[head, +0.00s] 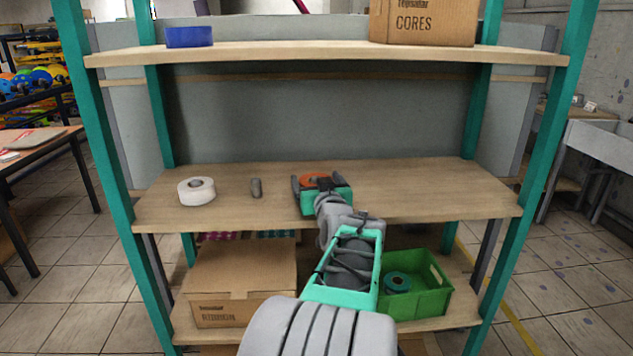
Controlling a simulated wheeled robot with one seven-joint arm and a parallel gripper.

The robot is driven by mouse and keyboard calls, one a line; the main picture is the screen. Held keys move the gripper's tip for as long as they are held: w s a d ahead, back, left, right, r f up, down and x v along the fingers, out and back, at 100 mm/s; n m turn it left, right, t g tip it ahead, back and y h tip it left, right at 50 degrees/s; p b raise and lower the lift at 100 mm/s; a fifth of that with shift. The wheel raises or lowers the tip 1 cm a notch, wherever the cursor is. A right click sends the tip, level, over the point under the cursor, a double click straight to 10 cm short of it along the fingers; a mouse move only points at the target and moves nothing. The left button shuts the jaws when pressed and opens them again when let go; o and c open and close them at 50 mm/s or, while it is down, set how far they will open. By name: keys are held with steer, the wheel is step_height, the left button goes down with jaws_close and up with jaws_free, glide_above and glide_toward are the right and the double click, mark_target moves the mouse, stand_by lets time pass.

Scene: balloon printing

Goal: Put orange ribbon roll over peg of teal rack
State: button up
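Part of the roll is hidden behind the gripper. I cannot tell whether the fingers press on it, or whether it rests on the shelf or is just above it.
A white roll (197,191) lies left of the peg. Below are a cardboard box (240,270) and a green crate (436,290) with a teal roll (397,283). The middle shelf's right side is clear.

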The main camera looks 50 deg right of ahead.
steer(key=shift+o, duration=1.1)
steer(key=v, duration=0.7)
steer(key=shift+s+a, duration=0.25)
steer(key=shift+s, duration=0.05)
